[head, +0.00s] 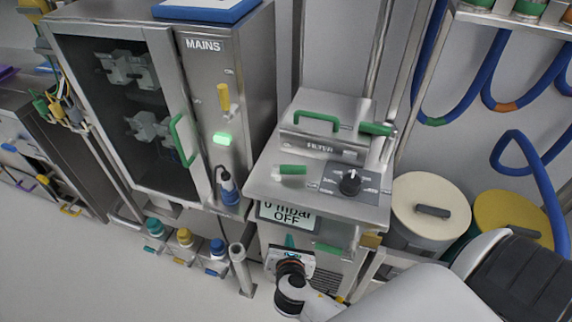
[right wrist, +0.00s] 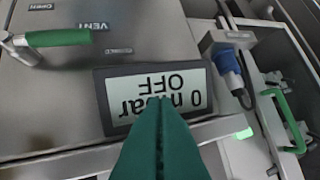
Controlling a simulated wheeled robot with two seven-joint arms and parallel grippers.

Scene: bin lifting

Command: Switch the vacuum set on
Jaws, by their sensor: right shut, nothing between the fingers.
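The vacuum set (head: 258,188) is a steel unit in the middle of the head view. Its display (head: 287,214) reads "0 mbar OFF"; it also shows upside down in the right wrist view (right wrist: 158,98). A black rotary knob (head: 350,182) sits on a dark dial panel on the sloped top, right of a green-tipped part. My right gripper (head: 290,241) is just below the display, its teal fingers shut and empty. In the right wrist view the fingertips (right wrist: 160,101) overlap the display's edge; I cannot tell whether they touch. My left gripper is out of view.
The MAINS cabinet (head: 203,45) stands at left, with a yellow lever (head: 223,97), a lit green lamp (head: 222,138) and a blue plug (head: 229,190). A green-handled VENT lever (right wrist: 57,38) shows in the right wrist view. Lidded drums (head: 430,205) stand at right.

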